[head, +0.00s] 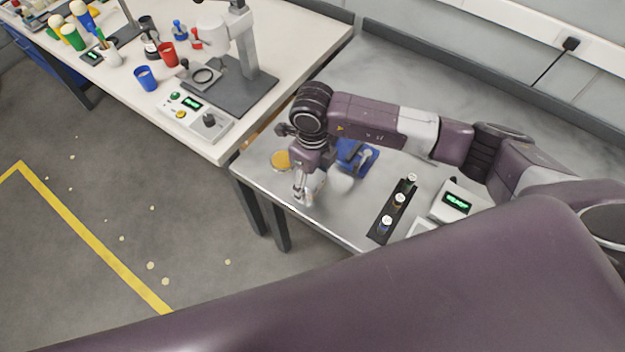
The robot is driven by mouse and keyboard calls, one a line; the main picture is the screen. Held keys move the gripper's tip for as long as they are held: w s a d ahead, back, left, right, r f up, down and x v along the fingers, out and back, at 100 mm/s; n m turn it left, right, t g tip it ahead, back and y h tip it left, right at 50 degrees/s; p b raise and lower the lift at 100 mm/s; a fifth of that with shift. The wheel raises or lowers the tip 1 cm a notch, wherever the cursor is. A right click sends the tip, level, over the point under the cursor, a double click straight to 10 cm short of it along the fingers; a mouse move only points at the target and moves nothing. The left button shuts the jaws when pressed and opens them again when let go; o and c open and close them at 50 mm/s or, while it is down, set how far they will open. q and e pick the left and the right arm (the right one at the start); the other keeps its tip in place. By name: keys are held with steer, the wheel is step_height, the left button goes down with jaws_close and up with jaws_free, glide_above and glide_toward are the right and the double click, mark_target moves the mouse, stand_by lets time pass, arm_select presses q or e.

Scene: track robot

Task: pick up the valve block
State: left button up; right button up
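My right arm reaches in from the right, and its gripper (303,193) points down over the front left part of the grey metal table (330,222). The fingers are small and partly merge with pale shapes behind them, so I cannot tell whether they are open or shut. A pale rounded thing (341,183) is just right of the fingers. A blue thing with grey parts (362,160) stands behind it, partly hidden by my wrist. I cannot make out with certainty which of these, if any, is the valve block. My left gripper is not in view.
A yellow disc (281,160) lies left of my wrist. A black rack (380,229) with small vials and a display box (457,202) stand to the right. The white bench (290,75) behind left carries a stand, control box (192,115) and cups.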

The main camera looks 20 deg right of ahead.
steer(key=shift+w, duration=0.1)
steer(key=c, duration=1.5)
steer(key=shift+r, duration=0.1)
